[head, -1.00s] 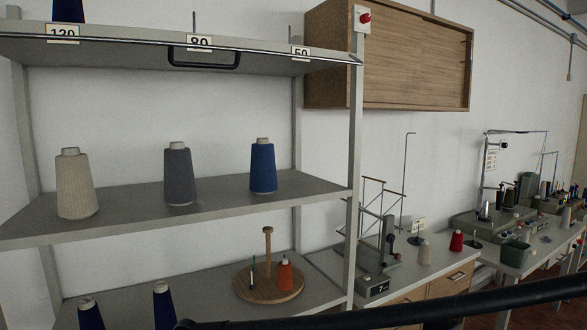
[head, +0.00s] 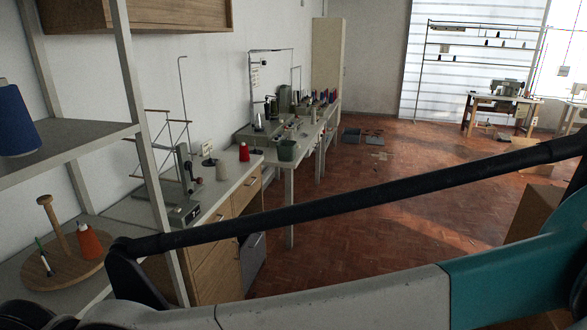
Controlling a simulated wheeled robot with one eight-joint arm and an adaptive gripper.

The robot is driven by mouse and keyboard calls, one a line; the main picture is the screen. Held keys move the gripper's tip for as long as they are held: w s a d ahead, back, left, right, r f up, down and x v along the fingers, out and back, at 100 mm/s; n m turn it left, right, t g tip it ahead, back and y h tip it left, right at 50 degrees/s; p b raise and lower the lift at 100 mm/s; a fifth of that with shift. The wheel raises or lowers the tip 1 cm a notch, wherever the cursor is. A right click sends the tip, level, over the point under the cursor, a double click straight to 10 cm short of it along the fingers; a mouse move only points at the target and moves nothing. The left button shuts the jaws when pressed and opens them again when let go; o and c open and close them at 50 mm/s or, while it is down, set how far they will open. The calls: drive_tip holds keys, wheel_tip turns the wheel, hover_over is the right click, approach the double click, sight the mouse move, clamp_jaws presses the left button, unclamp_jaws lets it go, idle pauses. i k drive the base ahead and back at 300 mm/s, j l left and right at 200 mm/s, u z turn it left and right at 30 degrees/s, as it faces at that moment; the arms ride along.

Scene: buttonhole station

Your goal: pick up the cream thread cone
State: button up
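The larger cream cone seen earlier on the middle shelf is out of view now. I cannot tell which of the two the task names. My gripper is not in view. Only links of my arm cross the lower part of the picture.
A winding machine (head: 187,180) stands on the bench. Open brick-red floor (head: 350,215) lies right.

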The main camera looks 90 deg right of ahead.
sight(221, 171)
drive_tip(key=z, duration=2.4)
drive_tip(key=l+u, duration=0.1)
drive_tip(key=u, duration=0.6)
drive_tip(key=i+l+u, duration=0.1)
drive_tip(key=l+u, duration=0.25)
drive_tip(key=l, duration=0.3)
drive_tip(key=l+u, duration=0.4)
drive_tip(key=l, duration=0.3)
drive_tip(key=l+u, duration=0.35)
drive_tip(key=l, duration=0.3)
drive_tip(key=k, duration=0.05)
